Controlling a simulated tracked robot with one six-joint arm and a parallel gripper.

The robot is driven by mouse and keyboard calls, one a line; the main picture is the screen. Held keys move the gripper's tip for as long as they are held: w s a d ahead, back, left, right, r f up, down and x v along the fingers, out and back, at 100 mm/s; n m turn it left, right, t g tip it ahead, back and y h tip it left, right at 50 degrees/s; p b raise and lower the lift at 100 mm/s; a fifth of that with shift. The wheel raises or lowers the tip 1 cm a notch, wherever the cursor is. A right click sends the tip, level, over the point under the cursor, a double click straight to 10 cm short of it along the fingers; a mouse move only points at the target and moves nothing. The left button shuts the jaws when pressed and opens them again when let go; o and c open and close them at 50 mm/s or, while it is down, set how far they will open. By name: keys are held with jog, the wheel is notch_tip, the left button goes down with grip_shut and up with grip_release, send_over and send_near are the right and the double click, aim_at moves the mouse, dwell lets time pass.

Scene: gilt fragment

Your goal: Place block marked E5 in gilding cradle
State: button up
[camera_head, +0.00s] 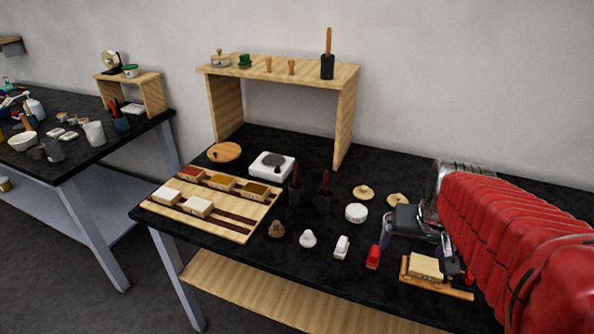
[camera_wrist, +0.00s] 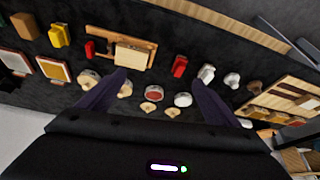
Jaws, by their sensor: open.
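A light wooden cradle-like holder (camera_head: 447,290) lies on the black table at the right, below my gripper in the head view. A pale block (camera_head: 425,266) rests in it. In the wrist view the holder (camera_wrist: 104,34) and its pale block (camera_wrist: 133,56) are at the upper left, beyond the fingertips. My gripper (camera_head: 418,248) is open and empty above the table; both fingers show spread in the wrist view (camera_wrist: 160,82). Several other blocks sit on a slotted board, including a cream block (camera_head: 198,206). No E5 marking is readable on any block.
The slotted wooden board (camera_head: 232,229) is at the table's left. A red-topped item (camera_head: 373,257), a white item (camera_head: 341,247), knobs and dark cups stand between board and holder. A wooden shelf (camera_head: 285,68) stands behind. Another cluttered table is at far left.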

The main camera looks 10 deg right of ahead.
jog(key=s+a+r+n+y, duration=0.1)
jog(key=s+a+n, duration=0.1)
jog(key=a, duration=0.7)
jog(key=s+a+r+n+t+y, duration=0.1)
jog(key=s+a+r+n, duration=0.1)
jog(key=a, duration=0.7)
jog(key=shift+s+n, duration=0.6)
jog(key=shift+s, duration=0.65)
jog(key=shift+a, duration=0.1)
